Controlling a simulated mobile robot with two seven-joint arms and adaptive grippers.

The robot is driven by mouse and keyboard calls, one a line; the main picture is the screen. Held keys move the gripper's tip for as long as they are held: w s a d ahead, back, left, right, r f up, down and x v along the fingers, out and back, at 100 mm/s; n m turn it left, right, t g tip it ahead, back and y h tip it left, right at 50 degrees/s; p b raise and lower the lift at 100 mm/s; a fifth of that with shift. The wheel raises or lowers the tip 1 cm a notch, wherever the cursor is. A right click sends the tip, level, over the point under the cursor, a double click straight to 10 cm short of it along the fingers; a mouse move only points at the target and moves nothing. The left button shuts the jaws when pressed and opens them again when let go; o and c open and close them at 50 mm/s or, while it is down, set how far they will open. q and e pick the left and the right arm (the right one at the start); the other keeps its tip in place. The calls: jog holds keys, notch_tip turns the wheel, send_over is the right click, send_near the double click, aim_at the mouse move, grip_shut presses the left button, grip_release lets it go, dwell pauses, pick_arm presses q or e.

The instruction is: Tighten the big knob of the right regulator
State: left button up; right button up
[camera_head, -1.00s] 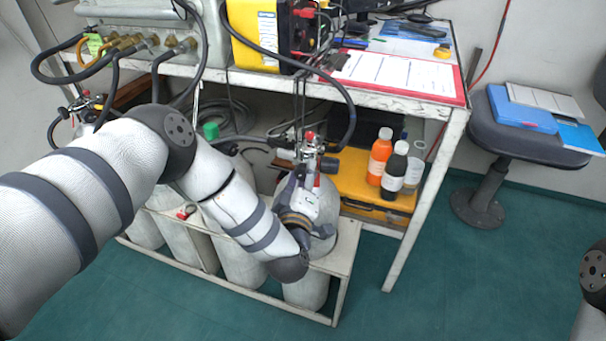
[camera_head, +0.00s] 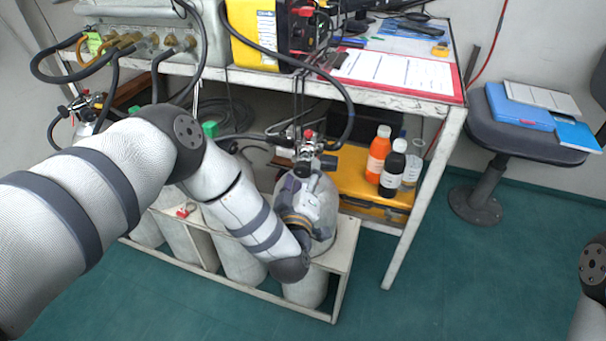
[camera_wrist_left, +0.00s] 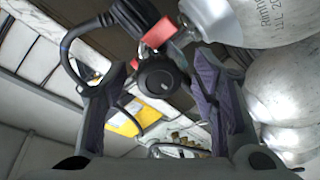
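The right regulator (camera_head: 308,148) sits on top of the rightmost grey cylinder (camera_head: 323,215), under the bench. Its big black knob (camera_wrist_left: 158,78) faces the camera in the left wrist view. My left gripper (camera_head: 303,186) is just in front of the regulator and below it in the head view. In the left wrist view its two purple-padded fingers stand apart on either side of the knob, with a gap on both sides. It is open and holds nothing. My right gripper is out of view; only part of my right arm shows at the right edge.
A hose (camera_head: 349,105) hangs in front of the bench beside the regulator. Orange (camera_head: 378,153) and black (camera_head: 393,170) bottles stand on a yellow case (camera_head: 352,180) to the right. A white rack (camera_head: 345,262) frames the cylinders.

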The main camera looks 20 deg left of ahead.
pick_arm(q)
jog(key=shift+w+r, duration=0.1)
jog(key=f+v, duration=0.1)
jog(key=v, duration=1.1)
jog(key=shift+r, duration=0.5)
